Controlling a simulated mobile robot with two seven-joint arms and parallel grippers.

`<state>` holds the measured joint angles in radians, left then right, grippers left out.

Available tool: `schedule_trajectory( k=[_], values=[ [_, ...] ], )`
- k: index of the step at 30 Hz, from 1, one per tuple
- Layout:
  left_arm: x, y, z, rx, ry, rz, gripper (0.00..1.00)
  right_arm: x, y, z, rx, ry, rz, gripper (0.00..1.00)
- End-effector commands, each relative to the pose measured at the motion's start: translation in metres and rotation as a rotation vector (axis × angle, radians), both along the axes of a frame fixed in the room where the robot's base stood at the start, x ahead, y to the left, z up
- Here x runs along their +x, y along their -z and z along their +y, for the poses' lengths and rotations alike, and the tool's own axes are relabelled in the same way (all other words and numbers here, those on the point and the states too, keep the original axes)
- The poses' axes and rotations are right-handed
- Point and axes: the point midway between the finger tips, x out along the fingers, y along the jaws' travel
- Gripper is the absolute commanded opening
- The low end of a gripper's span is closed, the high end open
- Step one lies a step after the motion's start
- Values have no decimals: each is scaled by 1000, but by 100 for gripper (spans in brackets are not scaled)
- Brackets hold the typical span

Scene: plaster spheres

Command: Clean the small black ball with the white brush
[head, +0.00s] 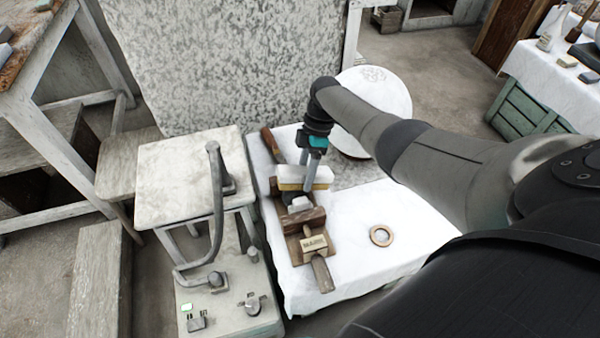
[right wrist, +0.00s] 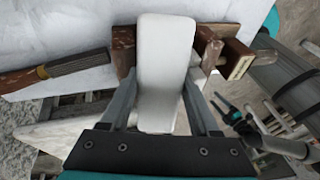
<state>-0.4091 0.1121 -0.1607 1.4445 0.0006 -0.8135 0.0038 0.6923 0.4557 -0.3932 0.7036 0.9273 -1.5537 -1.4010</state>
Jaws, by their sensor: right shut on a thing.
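My right gripper (head: 309,172) is shut on the white brush (head: 291,173), a white block with a tan bristle edge on its underside. In the right wrist view the brush (right wrist: 165,60) lies between the two fingers. It is held over a brown wooden clamp (head: 303,219) on the white-covered table. A dark patch (head: 287,197) shows just under the brush and may be the small black ball. The brush hides most of it, so I cannot tell whether they touch. The ball does not show in the right wrist view. My left gripper is out of view.
A wooden-handled tool (head: 271,144) lies behind the clamp. A ring (head: 381,236) lies on the white cloth (head: 350,210), with free cloth around it. A pale stand with a bent tube (head: 216,200) is at left. A white round disc (head: 385,95) stands behind.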

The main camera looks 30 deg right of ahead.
Motion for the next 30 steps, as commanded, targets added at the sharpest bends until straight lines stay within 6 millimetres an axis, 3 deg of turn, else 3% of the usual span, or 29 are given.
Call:
schedule_trajectory(
  k=[4,13,24,30],
  values=[
    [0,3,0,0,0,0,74,-4,3,-10,-1,2,1,0],
    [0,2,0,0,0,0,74,-4,2,-11,-3,2,3,0],
    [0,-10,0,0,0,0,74,6,-17,5,-1,0,0,0],
    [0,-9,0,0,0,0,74,6,-17,5,-1,1,1,0]
  ],
)
